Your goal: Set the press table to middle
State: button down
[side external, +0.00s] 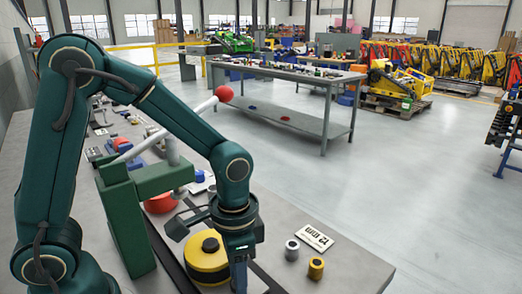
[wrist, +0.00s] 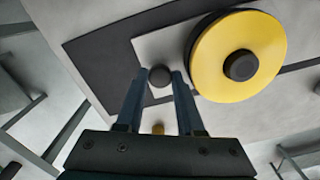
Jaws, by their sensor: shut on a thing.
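The press (side external: 125,215) is a green stand with a white lever ending in a red ball (side external: 224,93). A yellow disc (side external: 207,262) with a black hub stands near my gripper, and it also shows in the wrist view (wrist: 215,60). There it lies over a light grey plate (wrist: 165,45) with a dark area beside it, which looks like the press table on its bed. My gripper (wrist: 160,76) is shut on a small dark round knob (wrist: 160,78) near the plate's edge. In the side view my gripper (side external: 239,284) hides the knob.
On the bench (side external: 345,268) to the right are a silver cylinder (side external: 292,250), a brass cylinder (side external: 316,268) and a white card (side external: 314,237) marked "12 mm". A red round part (side external: 160,203) sits behind the yellow disc. The bench's right end has free room.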

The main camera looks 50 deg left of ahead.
jog(key=shift+w+d, duration=0.1)
jog(key=shift+d, duration=0.7)
jog(key=c, duration=0.8)
grip_release()
jog(key=shift+r, duration=2.55)
